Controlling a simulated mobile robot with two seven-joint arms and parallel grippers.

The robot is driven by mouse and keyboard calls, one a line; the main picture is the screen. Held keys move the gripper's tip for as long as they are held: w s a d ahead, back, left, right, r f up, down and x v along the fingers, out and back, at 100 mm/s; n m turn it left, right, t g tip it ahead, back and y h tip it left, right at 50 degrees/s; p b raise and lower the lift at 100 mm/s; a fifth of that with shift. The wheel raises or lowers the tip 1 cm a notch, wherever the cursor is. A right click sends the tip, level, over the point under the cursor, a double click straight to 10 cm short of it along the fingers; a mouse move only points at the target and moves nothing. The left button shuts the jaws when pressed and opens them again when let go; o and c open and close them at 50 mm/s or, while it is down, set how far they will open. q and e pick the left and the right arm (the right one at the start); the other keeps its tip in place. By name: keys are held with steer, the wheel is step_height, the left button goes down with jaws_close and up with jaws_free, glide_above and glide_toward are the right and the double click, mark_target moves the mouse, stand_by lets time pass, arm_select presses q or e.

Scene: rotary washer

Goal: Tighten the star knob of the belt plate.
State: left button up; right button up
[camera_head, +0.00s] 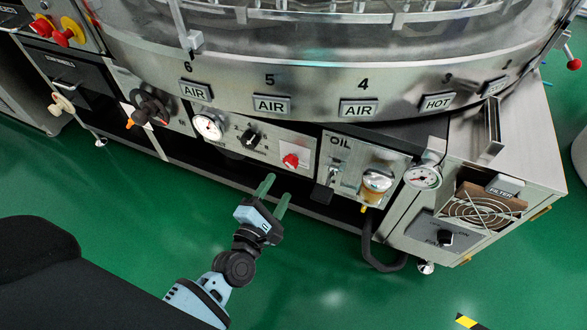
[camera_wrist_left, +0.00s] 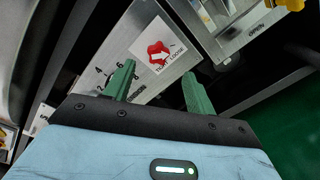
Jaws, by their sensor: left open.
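The red star knob (camera_head: 291,161) sits on a small white plate on the front panel of the washer, right of the numbered dial. It also shows in the left wrist view (camera_wrist_left: 158,50), upper middle, with a label reading tight and loose beside it. My left gripper (camera_head: 279,186) is open and empty, its two green fingers pointing toward the panel. It is apart from the knob, below it in the head view. In the left wrist view the gap between the fingertips (camera_wrist_left: 159,70) lies just below the knob. My right gripper is not in view.
The numbered dial (camera_head: 250,137) and a gauge (camera_head: 208,126) are left of the knob. The oil panel with its amber bowl (camera_head: 376,183) is to the right. A dark hose (camera_head: 374,250) hangs below it.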

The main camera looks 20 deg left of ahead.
mark_target(290, 165)
arm_select(q)
steer(key=shift+n, duration=0.5)
steer(key=w, duration=0.2)
steer(key=w+b, duration=0.1)
steer(key=w, duration=0.4)
steer(key=shift+w+f+b, duration=0.25)
steer(key=shift+w+b, duration=0.05)
steer(key=shift+w+y, duration=0.3)
steer(key=shift+w, duration=0.5)
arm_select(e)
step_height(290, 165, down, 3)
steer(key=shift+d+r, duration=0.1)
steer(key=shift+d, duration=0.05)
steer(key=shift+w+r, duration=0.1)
